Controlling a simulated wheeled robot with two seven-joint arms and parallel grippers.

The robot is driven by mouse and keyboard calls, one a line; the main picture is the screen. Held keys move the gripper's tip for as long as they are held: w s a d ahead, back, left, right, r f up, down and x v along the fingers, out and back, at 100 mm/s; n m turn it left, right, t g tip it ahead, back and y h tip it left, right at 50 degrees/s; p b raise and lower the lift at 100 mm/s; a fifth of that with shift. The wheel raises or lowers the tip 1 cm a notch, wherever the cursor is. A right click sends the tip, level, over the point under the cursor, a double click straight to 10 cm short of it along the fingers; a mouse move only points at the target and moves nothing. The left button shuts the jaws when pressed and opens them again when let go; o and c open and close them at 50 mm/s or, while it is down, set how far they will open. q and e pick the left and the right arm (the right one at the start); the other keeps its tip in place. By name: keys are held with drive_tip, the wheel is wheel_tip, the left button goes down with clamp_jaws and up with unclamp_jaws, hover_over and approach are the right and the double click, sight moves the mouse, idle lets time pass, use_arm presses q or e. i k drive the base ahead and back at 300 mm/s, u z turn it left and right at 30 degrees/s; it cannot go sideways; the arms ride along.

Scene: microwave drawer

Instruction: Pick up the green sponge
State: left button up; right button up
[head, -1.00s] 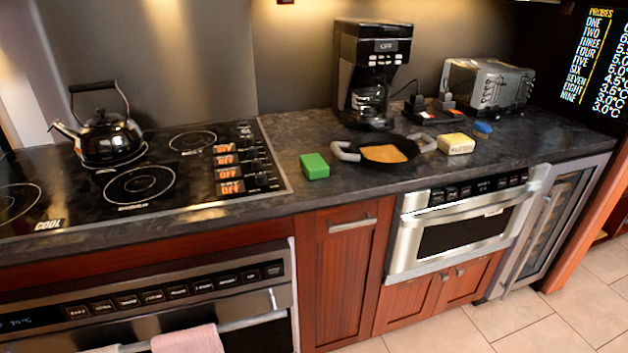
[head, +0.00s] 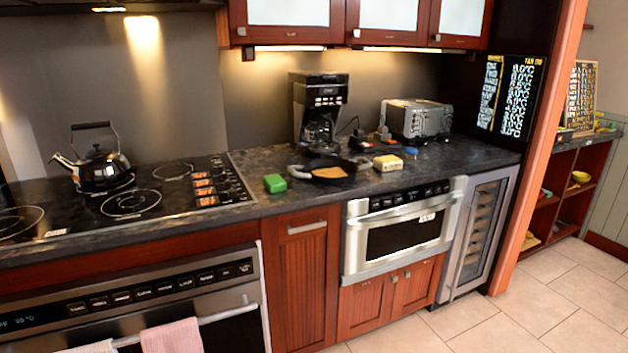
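The green sponge (head: 275,183) lies on the dark stone counter (head: 262,206), between the cooktop's right edge and a dark pan. It is a small bright green block. Nothing covers it. Neither of my grippers shows in the head view, so their state and their place relative to the sponge cannot be seen.
A black cooktop (head: 150,190) with a kettle (head: 103,170) is left of the sponge. Open tiled floor (head: 545,300) lies at lower right.

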sight(273, 183)
drive_tip(key=z, duration=0.45)
drive_tip(key=i, duration=1)
